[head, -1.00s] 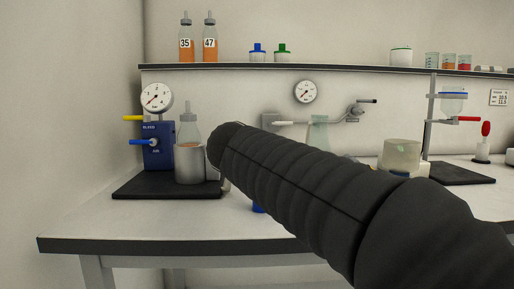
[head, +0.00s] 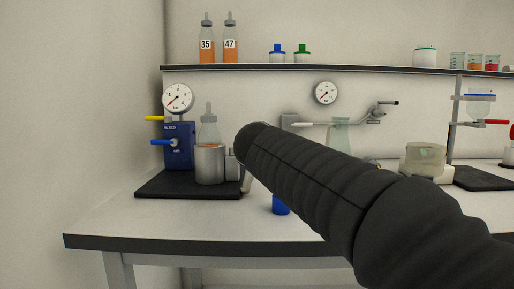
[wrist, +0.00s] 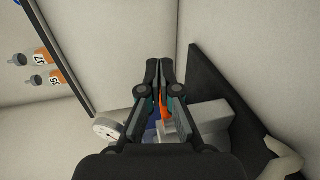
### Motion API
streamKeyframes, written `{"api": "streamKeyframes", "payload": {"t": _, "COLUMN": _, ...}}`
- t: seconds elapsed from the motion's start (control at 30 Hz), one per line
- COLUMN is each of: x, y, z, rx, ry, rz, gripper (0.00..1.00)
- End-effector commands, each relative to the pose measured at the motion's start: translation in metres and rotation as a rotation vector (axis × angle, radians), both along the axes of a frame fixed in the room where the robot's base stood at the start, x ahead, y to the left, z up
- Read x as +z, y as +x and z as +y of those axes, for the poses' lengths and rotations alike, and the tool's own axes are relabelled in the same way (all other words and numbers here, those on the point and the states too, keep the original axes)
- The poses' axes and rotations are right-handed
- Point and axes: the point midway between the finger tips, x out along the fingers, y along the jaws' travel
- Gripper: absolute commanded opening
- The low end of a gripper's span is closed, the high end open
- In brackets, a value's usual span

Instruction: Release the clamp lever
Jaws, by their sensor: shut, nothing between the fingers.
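A metal cup-like holder (head: 210,166) on a black base plate (head: 187,186) holds a bottle (head: 208,130) with orange liquid. At its right is a grey block (head: 231,168), with a pale lever (head: 246,182) partly hidden by my arm. In the wrist view the grey block (wrist: 208,114) and a pale, bent lever-like part (wrist: 286,160) lie right of my gripper (wrist: 164,66). My gripper is shut and empty, apart from that part, with orange liquid showing behind its fingers. The head view hides my gripper behind my dark arm.
A blue box (head: 179,149) with yellow and blue handles and a gauge (head: 178,98) stands left of the holder. A blue cap (head: 280,205) lies near the bench front. A shelf (head: 300,69) runs above. The bench's front left is clear.

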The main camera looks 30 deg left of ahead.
Motion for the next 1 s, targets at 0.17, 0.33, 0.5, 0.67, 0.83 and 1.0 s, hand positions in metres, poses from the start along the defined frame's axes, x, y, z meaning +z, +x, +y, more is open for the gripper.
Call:
{"api": "streamKeyframes", "payload": {"t": 0.17, "x": 0.0, "y": 0.0, "z": 0.0, "rx": 0.0, "ry": 0.0, "rz": 0.0, "gripper": 0.0}}
{"api": "streamKeyframes", "payload": {"t": 0.33, "x": 0.0, "y": 0.0, "z": 0.0, "rx": 0.0, "ry": 0.0, "rz": 0.0, "gripper": 0.0}}
{"api": "streamKeyframes", "payload": {"t": 0.5, "x": 0.0, "y": 0.0, "z": -0.001, "rx": 0.0, "ry": 0.0, "rz": 0.0, "gripper": 0.0}}
{"api": "streamKeyframes", "payload": {"t": 0.67, "x": 0.004, "y": -0.003, "z": -0.015, "rx": -0.002, "ry": 0.001, "rz": -0.001, "gripper": 0.0}}
{"api": "streamKeyframes", "payload": {"t": 0.83, "x": 0.011, "y": -0.01, "z": -0.046, "rx": -0.003, "ry": 0.002, "rz": -0.001, "gripper": 0.0}}
{"api": "streamKeyframes", "payload": {"t": 1.0, "x": 0.017, "y": -0.021, "z": -0.079, "rx": -0.003, "ry": 0.001, "rz": -0.001, "gripper": 0.0}}
